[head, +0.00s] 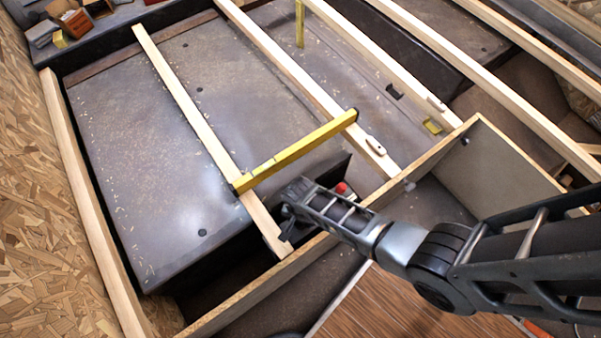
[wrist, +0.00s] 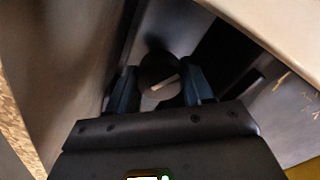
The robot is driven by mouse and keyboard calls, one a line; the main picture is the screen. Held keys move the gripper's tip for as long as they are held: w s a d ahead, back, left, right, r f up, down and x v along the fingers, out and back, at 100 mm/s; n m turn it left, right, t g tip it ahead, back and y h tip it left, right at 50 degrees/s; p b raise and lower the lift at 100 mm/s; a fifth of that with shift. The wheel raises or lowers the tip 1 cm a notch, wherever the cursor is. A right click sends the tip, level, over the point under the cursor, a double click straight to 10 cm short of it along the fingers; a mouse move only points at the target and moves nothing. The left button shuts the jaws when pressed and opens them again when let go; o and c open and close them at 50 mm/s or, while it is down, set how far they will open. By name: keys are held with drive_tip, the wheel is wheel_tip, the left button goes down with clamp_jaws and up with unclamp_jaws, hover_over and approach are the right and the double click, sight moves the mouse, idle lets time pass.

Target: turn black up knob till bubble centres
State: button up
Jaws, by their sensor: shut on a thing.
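My gripper (head: 287,212) reaches down under the end of a pale wooden slat, by the frame's near board. In the wrist view my gripper (wrist: 160,88) has its two dark fingers on either side of a round dark knob (wrist: 152,70) with a pale pointer bar, and is shut on it. Any lettering on the knob cannot be read. A yellow spirit level (head: 295,151) lies across two slats in the head view, above and beyond my gripper. Its bubble is too small to make out. The knob is hidden in the head view.
A red part (head: 342,188) shows just behind my arm. Long wooden slats (head: 185,100) run over the grey wheel arch (head: 150,170). The near board (head: 270,287) stands close below my wrist. A yellow block (head: 432,127) sits farther right.

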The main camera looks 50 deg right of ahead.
drive_tip(key=m, duration=1.1)
drive_tip(key=shift+m+p, duration=0.4)
drive_tip(key=m, duration=0.5)
drive_tip(key=shift+m, duration=0.3)
drive_tip(key=m+p, duration=0.2)
drive_tip(key=shift+r+m+p, duration=0.15)
drive_tip(key=shift+m+p, duration=0.75)
drive_tip(key=shift+f, duration=0.2)
drive_tip(key=o, duration=1)
drive_tip(key=shift+o, duration=0.2)
drive_tip(key=shift+r, duration=0.1)
